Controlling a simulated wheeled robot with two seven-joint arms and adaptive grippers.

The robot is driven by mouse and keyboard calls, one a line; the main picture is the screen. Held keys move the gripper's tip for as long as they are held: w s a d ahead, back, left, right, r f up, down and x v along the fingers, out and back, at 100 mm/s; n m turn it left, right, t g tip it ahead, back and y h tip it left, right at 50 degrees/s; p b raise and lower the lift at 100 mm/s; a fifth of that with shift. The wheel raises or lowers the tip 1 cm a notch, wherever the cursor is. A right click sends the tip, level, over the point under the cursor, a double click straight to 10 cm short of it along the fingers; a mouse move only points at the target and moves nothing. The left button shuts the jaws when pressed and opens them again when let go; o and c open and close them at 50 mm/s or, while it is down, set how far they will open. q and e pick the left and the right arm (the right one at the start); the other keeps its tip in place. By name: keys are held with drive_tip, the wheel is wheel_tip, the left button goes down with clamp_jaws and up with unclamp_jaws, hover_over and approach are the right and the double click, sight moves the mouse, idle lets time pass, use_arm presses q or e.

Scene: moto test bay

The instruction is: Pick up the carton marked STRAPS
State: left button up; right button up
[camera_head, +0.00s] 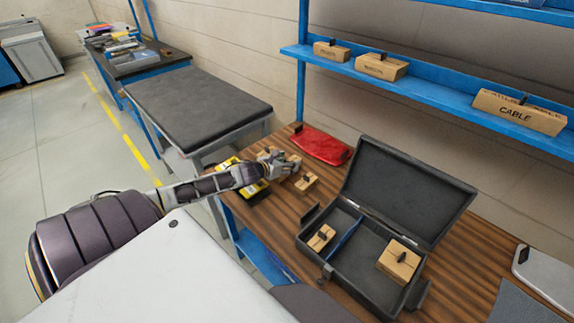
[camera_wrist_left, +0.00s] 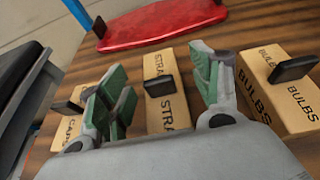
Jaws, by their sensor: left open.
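The carton marked STRAPS (camera_wrist_left: 166,112) is tan with a black tab on top. In the left wrist view it lies between the spread green-padded fingers of my left gripper (camera_wrist_left: 160,88). The gripper is open, with one finger on either side and no clear grip on the carton. Part of the lettering is hidden by my gripper body. In the head view my left gripper (camera_head: 287,167) is low over the wooden bench, and I cannot clearly make out the STRAPS carton there. My right gripper is not in view.
A BULBS carton (camera_wrist_left: 288,92) stands close on the right; another carton (camera_wrist_left: 68,128) is on the left. An open black case (camera_head: 345,277) holds two cartons. A blue shelf (camera_head: 430,95) with cartons hangs above the bench.

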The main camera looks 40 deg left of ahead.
use_arm(q)
drive_tip(key=c, duration=1.2)
drive_tip(key=shift+r, duration=0.15)
drive_tip(key=shift+r+p, duration=0.6)
drive_tip(key=shift+r, duration=4.25)
